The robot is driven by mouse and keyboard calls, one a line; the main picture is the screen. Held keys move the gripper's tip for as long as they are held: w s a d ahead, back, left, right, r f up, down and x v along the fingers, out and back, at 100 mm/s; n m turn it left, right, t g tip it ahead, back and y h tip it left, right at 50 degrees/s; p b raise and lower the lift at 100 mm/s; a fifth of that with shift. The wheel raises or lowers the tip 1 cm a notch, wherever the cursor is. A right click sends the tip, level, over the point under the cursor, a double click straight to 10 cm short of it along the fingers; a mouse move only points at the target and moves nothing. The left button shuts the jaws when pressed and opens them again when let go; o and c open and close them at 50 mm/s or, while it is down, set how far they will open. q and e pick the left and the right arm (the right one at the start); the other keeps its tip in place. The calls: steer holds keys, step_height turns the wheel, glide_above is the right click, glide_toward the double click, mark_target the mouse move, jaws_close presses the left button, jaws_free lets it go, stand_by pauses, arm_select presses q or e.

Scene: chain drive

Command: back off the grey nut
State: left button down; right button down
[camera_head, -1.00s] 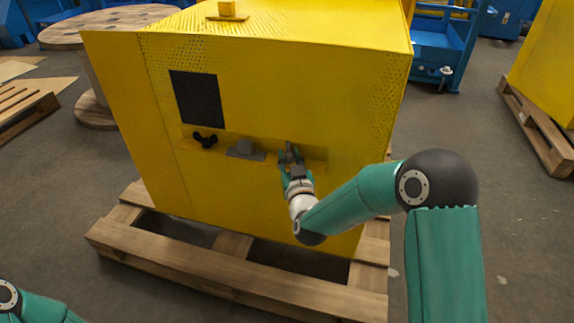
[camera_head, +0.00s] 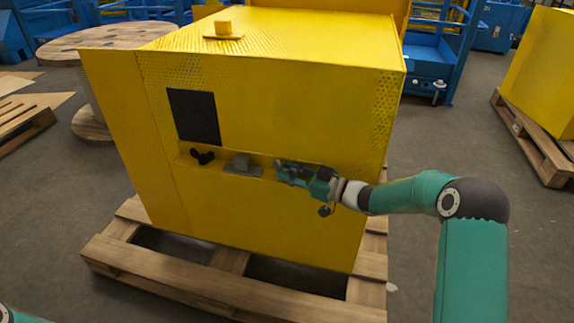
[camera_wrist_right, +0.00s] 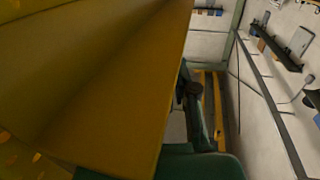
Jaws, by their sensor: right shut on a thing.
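My right gripper (camera_head: 288,172) lies sideways against the front face of the yellow cabinet (camera_head: 260,97), coming in from the right along the recessed ledge. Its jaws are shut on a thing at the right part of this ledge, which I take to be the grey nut. The fingers hide the nut almost wholly. In the right wrist view, a yellow surface (camera_wrist_right: 90,70) fills the left side, with teal parts of my gripper along the bottom; the nut does not show. My left gripper is out of view.
A grey block on a plate (camera_head: 242,165) sits on the ledge just left of my right gripper, with a black winged knob (camera_head: 202,156) further left. A black panel (camera_head: 194,117) is above. The cabinet stands on a wooden pallet (camera_head: 180,275).

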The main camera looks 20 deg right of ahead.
steer(key=shift+w+d+r+n+g+y+p, duration=0.1)
steer(key=shift+w+d+n+g+y+p, duration=0.05)
steer(key=shift+n+g+y+p, duration=0.6)
steer(key=c, duration=1.1)
jaws_free()
steer(key=shift+c, duration=0.2)
steer(key=v, duration=1.2)
